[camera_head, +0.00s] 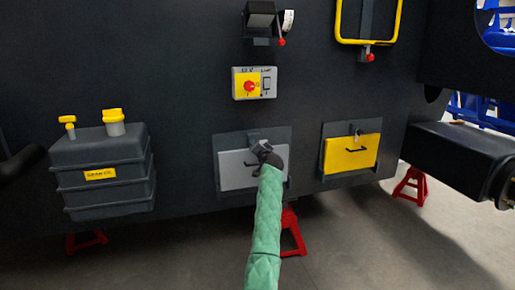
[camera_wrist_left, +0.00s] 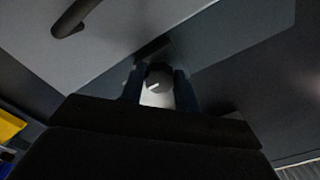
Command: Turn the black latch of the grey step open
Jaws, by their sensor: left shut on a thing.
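The grey step (camera_head: 236,178) is folded up flat against its dark mounting plate on the chassis wall. It fills the upper left of the left wrist view (camera_wrist_left: 150,25), with its dark handle (camera_wrist_left: 75,18). The black latch (camera_head: 254,137) is at the step's top edge, mostly covered by my left gripper (camera_head: 262,147). In the left wrist view my left gripper (camera_wrist_left: 158,90) has its two fingers on either side of a dark latch part (camera_wrist_left: 158,70), with a pale round surface visible between them. It is shut on the latch. The latch's exact angle is hard to tell. My right gripper is out of view.
A yellow step (camera_head: 350,155) with its own latch is to the right. A control box (camera_head: 254,84) with a red button is above. A dark tank (camera_head: 103,170) with yellow caps is at left. Red stands (camera_head: 291,232) are below the chassis, on open floor.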

